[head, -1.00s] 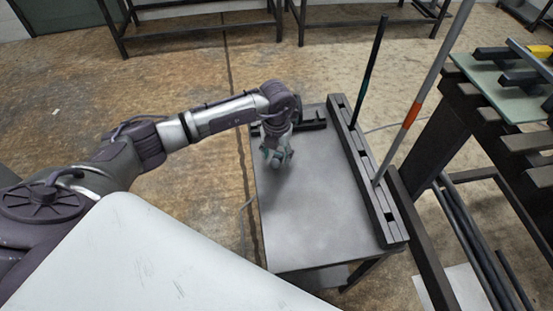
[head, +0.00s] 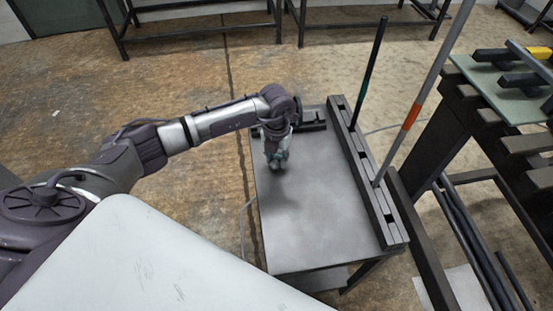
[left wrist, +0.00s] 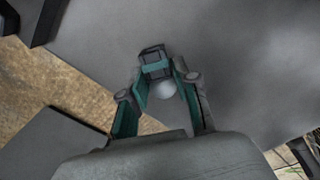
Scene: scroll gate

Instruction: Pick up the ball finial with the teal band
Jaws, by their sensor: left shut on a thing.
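The ball finial (left wrist: 166,89) shows in the left wrist view as a pale grey ball joined to a dark square block with a teal band around it. It is between the two fingers of my left gripper (left wrist: 163,84), which is shut on it. In the head view the same gripper (head: 277,160) points down over the left part of the grey table; the finial is mostly hidden there by the fingers. I cannot tell whether the finial touches the table top. My right gripper is not in view.
The grey table (head: 308,215) has a bare middle and front. A dark slotted rail (head: 362,165) along its right side holds a dark rod (head: 371,65) and a grey rod with an orange band (head: 410,116). A dark rack (head: 500,140) stands further right.

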